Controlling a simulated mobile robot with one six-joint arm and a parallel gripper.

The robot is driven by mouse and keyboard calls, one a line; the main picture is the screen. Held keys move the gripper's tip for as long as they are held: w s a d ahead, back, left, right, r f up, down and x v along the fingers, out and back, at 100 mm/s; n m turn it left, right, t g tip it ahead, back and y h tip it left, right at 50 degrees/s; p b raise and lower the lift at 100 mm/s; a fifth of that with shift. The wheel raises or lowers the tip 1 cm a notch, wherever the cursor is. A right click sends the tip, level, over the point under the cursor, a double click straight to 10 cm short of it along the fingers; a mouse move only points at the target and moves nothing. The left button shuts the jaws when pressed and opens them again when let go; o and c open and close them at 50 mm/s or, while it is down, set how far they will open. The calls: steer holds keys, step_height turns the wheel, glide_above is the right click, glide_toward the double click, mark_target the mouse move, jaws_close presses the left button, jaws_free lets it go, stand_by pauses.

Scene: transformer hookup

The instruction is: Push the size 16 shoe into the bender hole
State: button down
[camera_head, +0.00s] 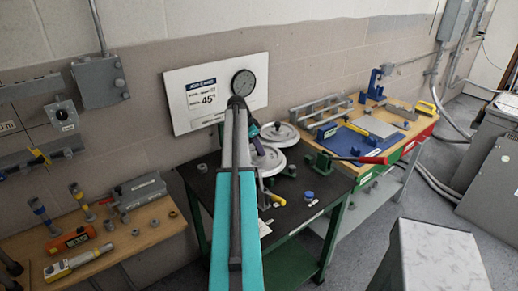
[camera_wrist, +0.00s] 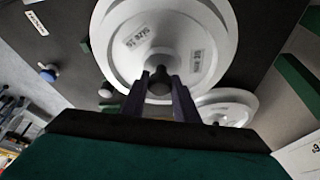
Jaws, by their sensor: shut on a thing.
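A large white round shoe (camera_wrist: 195,25) with small printed labels fills the upper middle of the wrist view. My gripper (camera_wrist: 160,84) is shut on the dark knob at the shoe's centre. In the head view my gripper (camera_head: 256,143) is partly hidden by my arm, over the black bench. Two white discs lie close together there, an upper one (camera_head: 283,134) and a lower one (camera_head: 270,162). I cannot pick out the bender hole.
A second white disc (camera_wrist: 230,105) is at lower right in the wrist view.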

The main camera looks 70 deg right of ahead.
steer(key=shift+f+b, duration=0.3)
steer(key=shift+f, duration=0.25)
stand_by(0.4)
steer(key=c, duration=1.3)
jaws_free()
steer(key=shift+f, duration=0.1)
steer(key=shift+r+p, duration=0.85)
steer(key=shift+r, duration=1.75)
steer(key=b+v, duration=0.4)
steer(key=v, duration=0.9)
steer(key=shift+w+r, duration=0.2)
steer(key=shift+r, duration=0.1)
steer(key=shift+a, duration=0.1)
